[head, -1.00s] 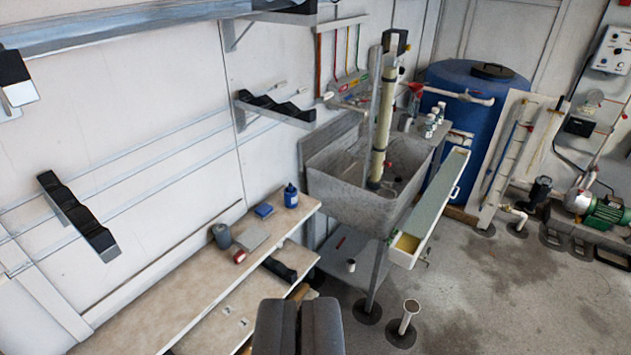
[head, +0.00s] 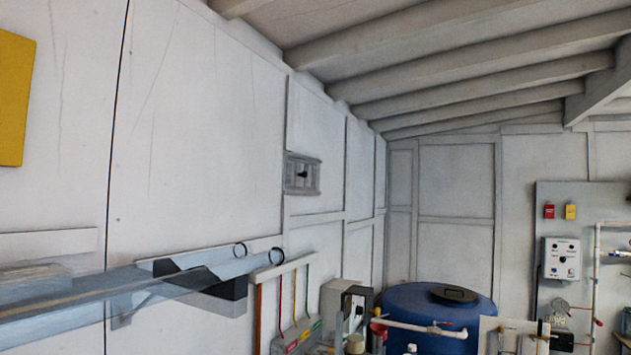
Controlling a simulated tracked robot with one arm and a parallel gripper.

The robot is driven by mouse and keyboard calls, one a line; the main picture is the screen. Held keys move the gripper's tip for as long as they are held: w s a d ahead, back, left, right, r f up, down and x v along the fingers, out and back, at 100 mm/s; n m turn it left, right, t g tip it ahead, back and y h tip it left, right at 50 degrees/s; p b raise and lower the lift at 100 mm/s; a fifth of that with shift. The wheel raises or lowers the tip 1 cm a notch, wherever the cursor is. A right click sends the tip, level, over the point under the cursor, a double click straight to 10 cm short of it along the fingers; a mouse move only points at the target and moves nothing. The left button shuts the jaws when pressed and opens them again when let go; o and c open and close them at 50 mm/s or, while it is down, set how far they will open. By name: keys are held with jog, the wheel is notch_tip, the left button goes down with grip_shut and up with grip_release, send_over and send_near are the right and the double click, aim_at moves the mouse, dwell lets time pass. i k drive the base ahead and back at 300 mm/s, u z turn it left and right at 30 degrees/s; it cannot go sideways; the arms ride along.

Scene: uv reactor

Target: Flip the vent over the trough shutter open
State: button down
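A small grey vent (head: 303,173) with a dark knob or opening in its middle sits high on the left wall, right of the picture's centre-left. It is small and far off, and I cannot tell whether its shutter is open or closed. The trough is out of the picture below. My gripper is not in view.
Long clear tubes (head: 140,290) lie on a dark wall bracket (head: 215,285) at lower left. A blue tank (head: 440,305) and a control box (head: 562,258) stand beyond. Rafters (head: 480,75) run overhead.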

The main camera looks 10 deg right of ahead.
aim_at(305, 175)
jog(key=z, duration=0.2)
jog(key=i, duration=1.05)
jog(key=z, duration=0.45)
jog(key=i, duration=1.3)
jog(key=z, duration=0.35)
